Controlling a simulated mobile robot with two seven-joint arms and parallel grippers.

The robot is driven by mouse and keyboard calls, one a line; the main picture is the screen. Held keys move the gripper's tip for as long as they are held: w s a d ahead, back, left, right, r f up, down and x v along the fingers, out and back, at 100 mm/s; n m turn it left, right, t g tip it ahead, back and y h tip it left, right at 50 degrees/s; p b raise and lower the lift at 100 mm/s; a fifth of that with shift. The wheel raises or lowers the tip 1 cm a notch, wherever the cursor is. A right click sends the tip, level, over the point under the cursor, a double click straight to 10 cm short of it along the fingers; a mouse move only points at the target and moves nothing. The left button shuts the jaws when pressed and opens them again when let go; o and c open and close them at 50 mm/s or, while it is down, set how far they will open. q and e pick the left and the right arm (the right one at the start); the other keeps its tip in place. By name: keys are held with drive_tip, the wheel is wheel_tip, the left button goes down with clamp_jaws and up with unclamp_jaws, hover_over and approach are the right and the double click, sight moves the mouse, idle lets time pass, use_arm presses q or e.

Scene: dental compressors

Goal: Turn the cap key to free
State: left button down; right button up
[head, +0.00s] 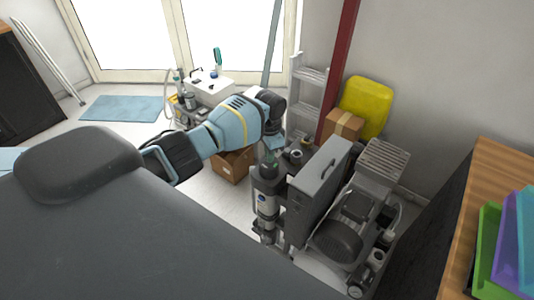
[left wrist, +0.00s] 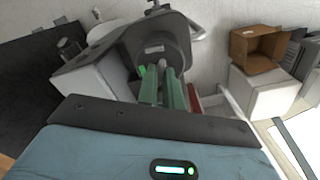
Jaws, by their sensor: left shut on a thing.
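A dark grey round cap (left wrist: 160,45) with a small pale label fills the upper middle of the left wrist view. My left gripper (left wrist: 170,75) has green fingers that reach to this cap and are shut on a small part at its face, which I take to be the cap key. The fingers hide most of that part, so its turn position cannot be told. In the head view my left gripper (head: 270,158) points down at the top of a dark canister (head: 267,190) beside the grey compressor housing (head: 320,175). My right gripper is out of view.
A motor (head: 338,240) and a finned block (head: 384,160) adjoin the housing. Cardboard boxes (head: 232,166) (head: 342,125), a yellow container (head: 366,105) and a red post (head: 338,70) stand behind. A wooden shelf with coloured trays (head: 488,250) is at right.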

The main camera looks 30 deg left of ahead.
use_arm(q)
drive_tip(key=n+p, duration=0.1)
drive_tip(key=n, duration=0.4)
drive_tip(key=shift+n, duration=0.3)
idle(1.3)
drive_tip(key=c, duration=1.5)
unclamp_jaws()
drive_tip(key=shift+c, duration=0.2)
drive_tip(key=shift+r, duration=0.15)
drive_tip(key=shift+r, duration=3.8)
